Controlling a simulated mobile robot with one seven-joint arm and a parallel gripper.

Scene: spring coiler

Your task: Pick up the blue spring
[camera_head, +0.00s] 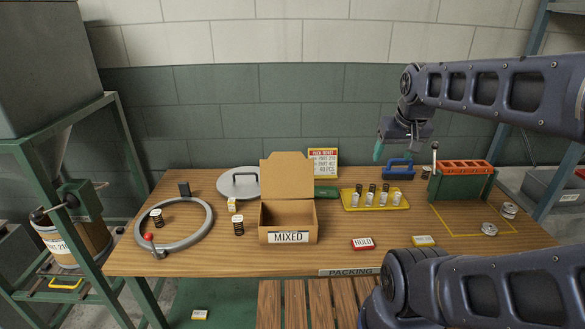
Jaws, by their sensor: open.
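I cannot make out a clearly blue spring in the head view. A small dark coil spring (238,226) stands upright on the table, just left of the cardboard box. Another small coil (156,217) with a pale top stands inside the grey ring at the left. Several dark and pale small coil-like parts (371,194) stand in rows on a yellow tray (403,206). At this size their exact colours are hard to tell. My gripper (400,153) hangs above the back right of the table, open and empty, with teal fingers, apart from all the parts.
An open cardboard box (288,238) labelled MIXED stands mid-table. A grey ring (205,236) with a red knob and a round lid (239,182) lie left. A blue-handled object (398,168) and a green rack (461,184) stand right. A red HOLD block (362,244) lies in front.

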